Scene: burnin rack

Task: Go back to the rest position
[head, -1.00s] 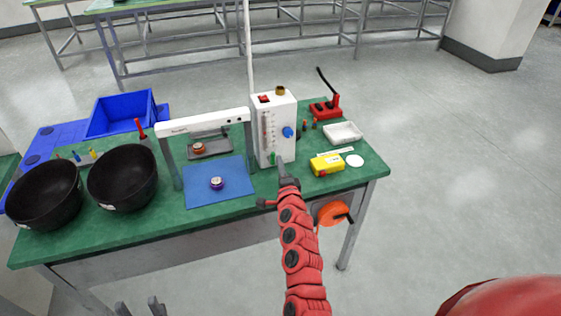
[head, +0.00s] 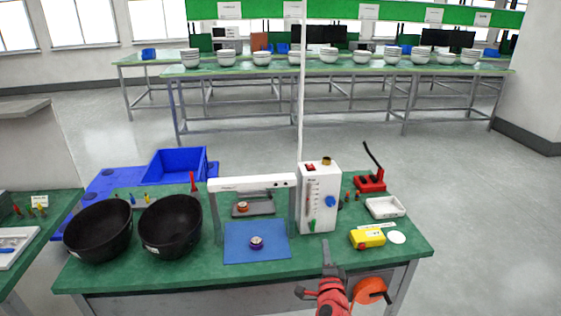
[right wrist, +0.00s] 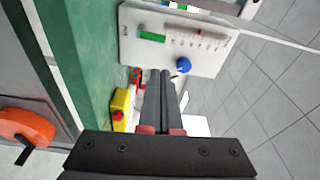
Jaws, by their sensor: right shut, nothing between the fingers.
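My right gripper (head: 326,244) is shut and empty, low in the head view by the front edge of the green table (head: 190,270). Its fingers also show in the right wrist view (right wrist: 164,74), pressed together and pointing toward the white box with a scale. That box (head: 319,200) stands upright on the table, with a blue knob and a green lever; it also shows in the right wrist view (right wrist: 180,38). A gap to the box cannot be measured here. My left gripper is not in view.
Two black bowls (head: 98,230) stand at the left. A white-topped frame (head: 252,183) spans a blue mat (head: 240,254) with a purple-and-white puck (head: 256,242). An orange wheel (head: 370,290) is at the table's front.

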